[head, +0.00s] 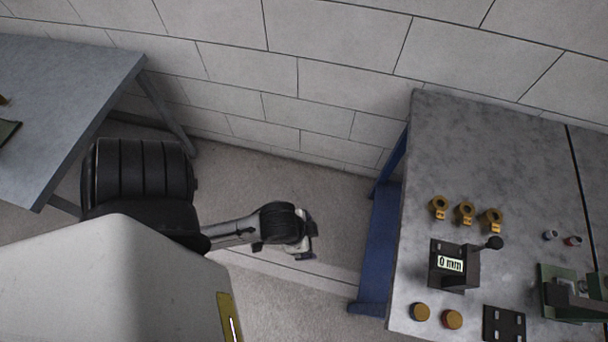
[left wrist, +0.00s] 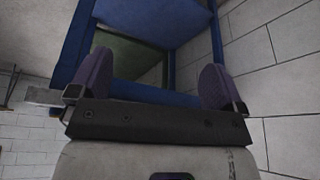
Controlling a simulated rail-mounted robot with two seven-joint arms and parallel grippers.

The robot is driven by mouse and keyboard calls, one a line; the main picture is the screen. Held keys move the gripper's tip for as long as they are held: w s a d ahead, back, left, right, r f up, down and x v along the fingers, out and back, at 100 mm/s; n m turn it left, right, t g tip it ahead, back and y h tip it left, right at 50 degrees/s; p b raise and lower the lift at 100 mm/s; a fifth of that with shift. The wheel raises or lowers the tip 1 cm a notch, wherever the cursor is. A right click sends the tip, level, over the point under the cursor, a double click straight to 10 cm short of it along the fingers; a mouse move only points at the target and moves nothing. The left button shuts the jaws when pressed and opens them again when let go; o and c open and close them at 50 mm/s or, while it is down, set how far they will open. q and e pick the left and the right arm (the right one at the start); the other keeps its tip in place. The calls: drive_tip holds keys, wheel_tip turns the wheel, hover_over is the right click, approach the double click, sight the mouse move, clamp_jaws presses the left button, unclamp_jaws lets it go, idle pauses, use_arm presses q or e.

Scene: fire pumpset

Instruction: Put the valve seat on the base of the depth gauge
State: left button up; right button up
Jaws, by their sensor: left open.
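The depth gauge (head: 454,264) is a dark block with a "0 mm" display and a black knob, standing on the grey workbench at right. My left gripper (head: 307,246) is over the floor, left of the bench and apart from everything. In the left wrist view it is open and empty (left wrist: 156,84). My right gripper is not in view.
The workbench (head: 440,130) has a clear back half and blue legs (head: 378,235). A dark slotted plate (head: 504,324), a green fixture (head: 570,296) and two small cylinders (head: 561,238) stand on it. Another grey table (head: 70,85) is at left. Floor lies between.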

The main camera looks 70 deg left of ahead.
use_arm(q)
drive_tip(key=shift+s+a+r, duration=0.1)
drive_tip(key=shift+s+a, duration=0.25)
drive_tip(key=shift+s, duration=0.15)
